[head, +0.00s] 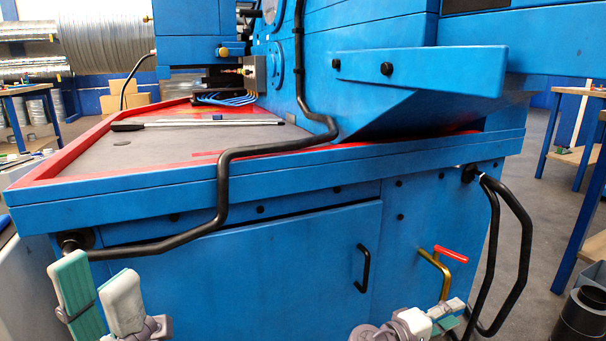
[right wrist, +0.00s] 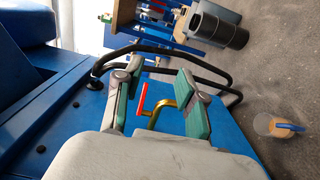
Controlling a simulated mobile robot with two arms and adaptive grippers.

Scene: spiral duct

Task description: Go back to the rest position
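My left gripper (head: 96,292) is low at the left in the head view, in front of the blue machine's cabinet. Its two green and grey fingers stand apart with nothing between them. My right gripper (head: 450,314) is at the bottom right of the head view, just below a brass valve with a red handle (head: 450,253). In the right wrist view, the fingers of my right gripper (right wrist: 160,92) are spread, and the red handle (right wrist: 141,98) and brass pipe show between them. I cannot tell whether they touch it; the fingers are not closed on it.
The blue machine (head: 290,230) fills the middle, with a red-edged table top and a door with a black handle (head: 363,268). Black hoses (head: 495,240) hang beside my right gripper. Dark bins (head: 583,315) and a workbench stand right, on open grey floor.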

